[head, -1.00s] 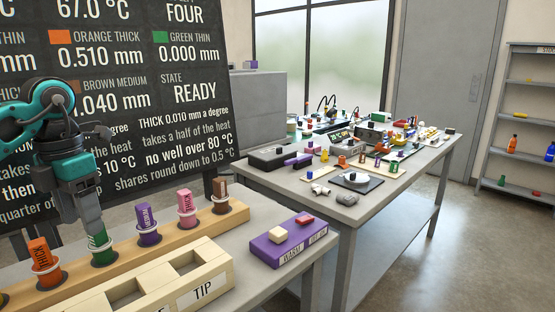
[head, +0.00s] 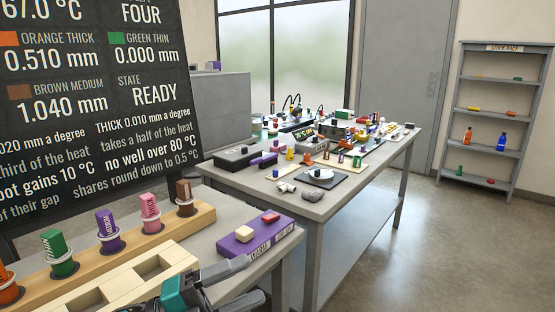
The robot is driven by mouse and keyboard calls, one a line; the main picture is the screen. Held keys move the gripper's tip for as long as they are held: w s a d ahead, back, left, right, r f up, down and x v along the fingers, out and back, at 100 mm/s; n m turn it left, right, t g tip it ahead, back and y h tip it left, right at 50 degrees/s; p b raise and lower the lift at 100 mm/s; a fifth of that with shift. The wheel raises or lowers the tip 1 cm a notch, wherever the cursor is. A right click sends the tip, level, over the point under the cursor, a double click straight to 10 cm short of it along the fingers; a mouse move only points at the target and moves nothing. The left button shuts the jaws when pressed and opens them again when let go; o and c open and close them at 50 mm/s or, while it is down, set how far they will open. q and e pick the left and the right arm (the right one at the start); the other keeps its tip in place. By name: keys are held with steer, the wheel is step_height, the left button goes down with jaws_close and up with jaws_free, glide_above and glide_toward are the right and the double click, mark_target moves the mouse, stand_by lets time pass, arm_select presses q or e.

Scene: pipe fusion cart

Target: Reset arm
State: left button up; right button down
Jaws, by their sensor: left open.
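My left gripper (head: 240,264) is at the bottom of the head view, teal with grey fingers pointing right. It is open, and I see nothing held in it. It shows in front of the cream tray (head: 178,252) and just below the purple block (head: 275,241). The wooden rack (head: 130,262) holds a green plug (head: 54,244), a purple plug (head: 107,223), a pink plug (head: 150,207) and a brown plug (head: 184,191), with an orange one cut off at the left edge. My right gripper is out of view.
A black readout board (head: 90,110) stands behind the rack. A grey table (head: 325,205) with many small parts stands beyond. A grey shelf (head: 462,110) with bottles is at the right. The floor (head: 410,260) in front of it is clear.

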arm_select(q)
steer(key=a+f+n+t+y, duration=0.3)
steer(key=f+n+t+y, duration=0.25)
steer(key=n, duration=0.45)
steer(key=a+f+n+t+y, duration=0.4)
steer(key=f+n+y, duration=0.3)
steer(key=n, duration=0.2)
steer(key=s+a+f+n+g+y, duration=0.2)
steer(key=s+f+n+g, duration=0.1)
steer(key=s+f, duration=0.3)
steer(key=s+a+f+n+g+y, duration=0.2)
steer(key=s+f+n+g+y, duration=0.1)
steer(key=s+f+n, duration=0.2)
step_height(320, 180, down, 5)
steer(key=shift+s+a+r, duration=0.15)
steer(key=shift+s+a, duration=0.2)
steer(key=shift+s, duration=0.85)
steer(key=shift+c, duration=0.4)
